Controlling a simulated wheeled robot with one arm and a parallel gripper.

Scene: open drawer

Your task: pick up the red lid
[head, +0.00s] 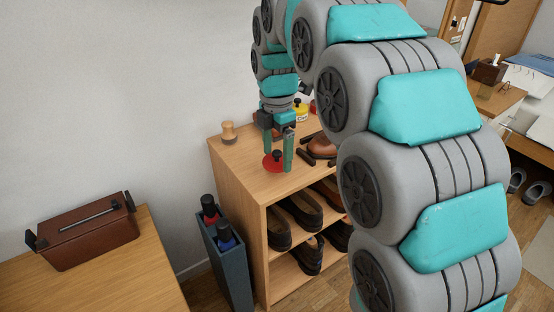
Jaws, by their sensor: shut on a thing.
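The red lid (269,163) is a small flat disc with a dark knob (277,154) on top. It shows at the top of the wooden shoe cabinet (236,163), near the front edge. My gripper (277,160) points down over it, with its two green fingers on either side of the knob and shut on the lid. I cannot tell whether the lid touches the cabinet top or is just above it. The fingers hide part of the lid.
A wooden peg-like item (228,133), a yellow-labelled jar (301,113) and a brown shoe (321,147) stand on the cabinet. Shoes (305,214) fill its shelves. A dark bin (228,262) with bottles stands left of it. A brown box (88,234) sits on a table (118,283).

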